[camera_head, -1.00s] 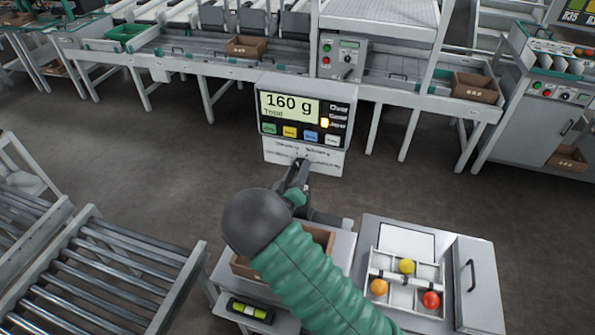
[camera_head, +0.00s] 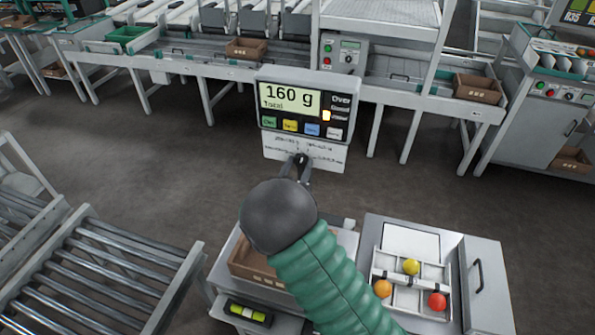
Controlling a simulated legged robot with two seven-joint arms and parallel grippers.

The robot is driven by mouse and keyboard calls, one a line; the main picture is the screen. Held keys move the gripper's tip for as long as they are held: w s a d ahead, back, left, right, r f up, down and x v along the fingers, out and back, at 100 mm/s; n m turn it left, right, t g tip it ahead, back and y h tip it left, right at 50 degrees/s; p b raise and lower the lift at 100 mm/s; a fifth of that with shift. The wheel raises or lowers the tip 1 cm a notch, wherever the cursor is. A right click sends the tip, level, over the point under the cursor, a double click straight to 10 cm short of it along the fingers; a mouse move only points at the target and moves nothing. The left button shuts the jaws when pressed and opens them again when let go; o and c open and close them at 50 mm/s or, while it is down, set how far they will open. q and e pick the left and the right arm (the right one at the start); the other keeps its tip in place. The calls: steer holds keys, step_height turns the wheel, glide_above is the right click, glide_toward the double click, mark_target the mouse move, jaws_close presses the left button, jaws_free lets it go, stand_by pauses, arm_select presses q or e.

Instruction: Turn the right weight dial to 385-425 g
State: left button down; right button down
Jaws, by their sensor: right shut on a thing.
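The scale's display head (camera_head: 303,108) faces me above the middle of the view. Its screen (camera_head: 290,99) reads "160 g Total", and an orange lamp (camera_head: 326,116) glows at its right. A white panel (camera_head: 328,157) with small print hangs below the screen. My right gripper (camera_head: 299,165) is at the front of this panel, shut on the dial. The fingers and wrist hide most of the dial, and I cannot read its setting. My left gripper is not in view.
Below stand a brown carton (camera_head: 250,262) on the scale table and a white tray (camera_head: 404,300) with yellow, orange and red tomatoes. A roller conveyor (camera_head: 95,275) is at the lower left. Bare floor (camera_head: 190,150) lies between these and the packing line behind.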

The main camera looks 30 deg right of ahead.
steer(key=shift+f+m+b, duration=0.3)
steer(key=shift+m+b, duration=0.2)
steer(key=shift+m, duration=0.4)
steer(key=c, duration=1.3)
jaws_free()
steer(key=o, duration=0.3)
steer(key=shift+o, duration=0.8)
steer(key=shift+w+d+f, duration=0.1)
steer(key=shift+w+d, duration=0.1)
steer(key=shift+w, duration=0.05)
steer(key=shift+s, duration=0.1)
